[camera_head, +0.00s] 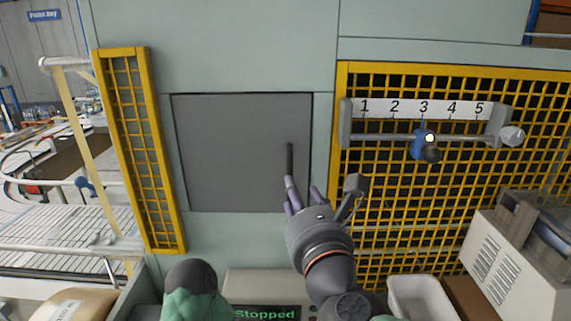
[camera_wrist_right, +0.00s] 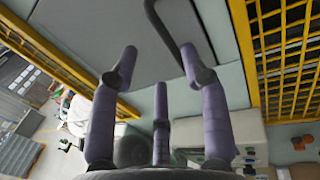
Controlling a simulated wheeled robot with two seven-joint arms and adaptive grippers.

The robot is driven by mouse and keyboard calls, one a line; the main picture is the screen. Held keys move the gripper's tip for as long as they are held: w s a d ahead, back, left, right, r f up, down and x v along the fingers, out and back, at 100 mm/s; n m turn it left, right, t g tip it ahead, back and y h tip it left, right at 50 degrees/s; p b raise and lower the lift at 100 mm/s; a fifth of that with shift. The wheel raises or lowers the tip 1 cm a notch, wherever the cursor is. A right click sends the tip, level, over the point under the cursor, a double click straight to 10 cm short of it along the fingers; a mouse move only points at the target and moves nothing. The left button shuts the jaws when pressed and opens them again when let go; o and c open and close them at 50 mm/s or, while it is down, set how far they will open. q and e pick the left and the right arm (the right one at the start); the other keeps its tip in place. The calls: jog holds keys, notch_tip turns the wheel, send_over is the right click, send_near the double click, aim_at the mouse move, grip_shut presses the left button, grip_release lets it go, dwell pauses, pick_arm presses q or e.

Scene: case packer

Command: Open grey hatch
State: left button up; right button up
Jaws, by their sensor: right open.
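The grey hatch (camera_head: 235,150) is a square dark grey panel set in the pale green wall; it appears closed, flush with its frame. A dark vertical bar handle (camera_head: 290,158) stands near its right edge. My right gripper (camera_head: 303,196), with purple fingers, is at the hatch's lower right corner, just below the handle. In the right wrist view the fingers (camera_wrist_right: 159,66) are spread with nothing held between them. The handle (camera_wrist_right: 162,28) runs down close to the right-hand fingertip; I cannot tell whether they touch.
Right of the hatch, a yellow mesh guard (camera_head: 400,220) carries a numbered rail with a blue slider (camera_head: 424,144) near 3. A narrow yellow mesh panel (camera_head: 140,150) stands left. Below are a "Stopped" display (camera_head: 267,313) and a white bin (camera_head: 420,297).

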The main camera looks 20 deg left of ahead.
aim_at(288, 173)
jog(key=p+x, duration=0.1)
jog(key=x, duration=0.9)
jog(key=shift+f+p, duration=0.15)
jog(key=shift+p, duration=0.2)
jog(key=shift+s, duration=0.1)
jog(key=shift+c, duration=0.3)
grip_shut()
